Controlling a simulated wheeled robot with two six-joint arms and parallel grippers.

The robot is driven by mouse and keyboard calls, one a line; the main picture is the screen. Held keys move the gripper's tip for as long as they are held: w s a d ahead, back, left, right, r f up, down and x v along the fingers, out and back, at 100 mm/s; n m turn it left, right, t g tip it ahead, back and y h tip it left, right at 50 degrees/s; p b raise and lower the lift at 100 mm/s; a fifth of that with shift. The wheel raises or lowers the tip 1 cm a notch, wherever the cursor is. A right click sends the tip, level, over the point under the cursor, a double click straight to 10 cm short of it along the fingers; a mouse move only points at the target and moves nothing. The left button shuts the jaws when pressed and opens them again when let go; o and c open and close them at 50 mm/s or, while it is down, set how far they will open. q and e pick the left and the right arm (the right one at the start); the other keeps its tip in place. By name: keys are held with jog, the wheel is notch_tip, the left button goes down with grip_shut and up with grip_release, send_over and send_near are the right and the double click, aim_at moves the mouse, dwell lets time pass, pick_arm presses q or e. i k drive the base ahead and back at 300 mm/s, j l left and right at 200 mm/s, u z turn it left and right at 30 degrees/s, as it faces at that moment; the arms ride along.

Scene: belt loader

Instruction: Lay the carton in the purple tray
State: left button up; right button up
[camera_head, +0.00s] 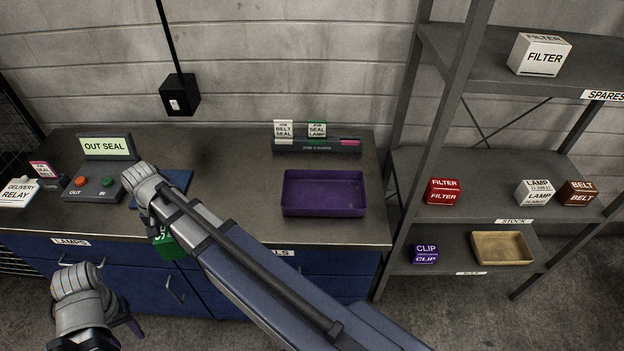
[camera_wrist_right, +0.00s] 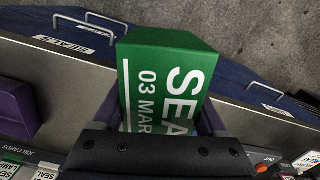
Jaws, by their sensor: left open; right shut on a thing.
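The green carton (camera_head: 168,246), marked SEAL, hangs in front of the counter's front edge in the head view, partly hidden by my right arm. In the right wrist view the carton (camera_wrist_right: 165,75) sits between the fingers of my right gripper (camera_wrist_right: 165,118), which is shut on it. The purple tray (camera_head: 323,211) lies empty on the counter, right of the carton and apart from it. A purple piece of it shows at the left of the right wrist view (camera_wrist_right: 16,115). My left gripper (camera_head: 130,327) is open at the lower left, its fingers partly hidden.
The counter (camera_head: 240,160) holds a button panel (camera_head: 92,188) under an OUT SEAL screen (camera_head: 106,147), a blue mat (camera_head: 177,184) and a card rack (camera_head: 317,147). Shelves at right hold several boxes and a tan tray (camera_head: 501,249).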

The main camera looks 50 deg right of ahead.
aim_at(342, 198)
jog(key=k+l, duration=0.1)
jog(key=l, duration=0.3)
jog(key=k+l, duration=0.15)
jog(key=l, duration=0.25)
jog(key=k+l, duration=0.1)
jog(key=l, duration=0.25)
jog(key=k+l, duration=0.1)
jog(key=l, duration=0.3)
jog(key=k+l, duration=0.15)
jog(key=l, duration=0.25)
jog(key=k+l, duration=0.1)
jog(key=l, duration=0.3)
